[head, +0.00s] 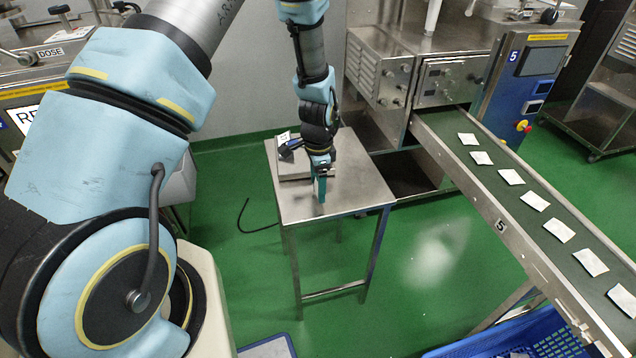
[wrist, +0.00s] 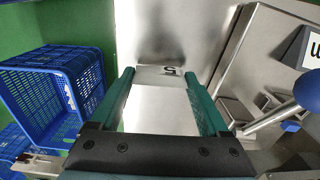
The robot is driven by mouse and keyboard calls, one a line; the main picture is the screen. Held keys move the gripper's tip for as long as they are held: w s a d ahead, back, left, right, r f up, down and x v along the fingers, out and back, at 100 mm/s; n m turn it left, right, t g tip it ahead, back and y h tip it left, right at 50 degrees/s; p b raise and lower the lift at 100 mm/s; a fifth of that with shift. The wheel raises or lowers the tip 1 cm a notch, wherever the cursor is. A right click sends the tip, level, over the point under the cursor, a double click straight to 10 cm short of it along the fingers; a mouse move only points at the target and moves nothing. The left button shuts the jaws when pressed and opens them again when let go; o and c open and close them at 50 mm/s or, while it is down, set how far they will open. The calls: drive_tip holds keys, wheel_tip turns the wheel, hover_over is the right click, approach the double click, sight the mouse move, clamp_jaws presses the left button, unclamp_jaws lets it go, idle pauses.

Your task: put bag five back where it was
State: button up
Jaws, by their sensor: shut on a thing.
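Bag five, a pale flat packet marked 5 (wrist: 160,108), lies between the two green fingers of my gripper (wrist: 158,84) in the wrist view. My gripper is shut on it. In the head view my gripper (head: 320,188) points down over the top of a small steel table (head: 345,190). The bag cannot be made out there. I cannot tell whether the bag touches the tabletop.
A conveyor marked 5 (head: 500,226) at right carries several white bags (head: 534,200). A steel device (head: 295,166) with a small white card stands on the table's back left. Blue crates (wrist: 62,90) show at left in the wrist view.

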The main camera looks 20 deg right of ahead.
drive_tip(key=shift+f, duration=0.1)
drive_tip(key=o, duration=1.3)
drive_tip(key=shift+c, duration=0.2)
wheel_tip(320, 180, up, 12)
drive_tip(key=b, duration=0.3)
drive_tip(key=s+a+r+n, duration=0.1)
drive_tip(key=a+r+n, duration=0.2)
drive_tip(key=a+n, duration=0.3)
drive_tip(key=s+a+r+n+t, duration=0.1)
drive_tip(key=a+r+n, duration=0.2)
drive_tip(key=a, duration=1.1)
drive_tip(key=s+a+r+n, duration=0.2)
drive_tip(key=a+r+n, duration=0.2)
drive_tip(key=a+n, duration=0.5)
drive_tip(key=shift+a+t, duration=0.3)
drive_tip(key=shift+a, duration=0.3)
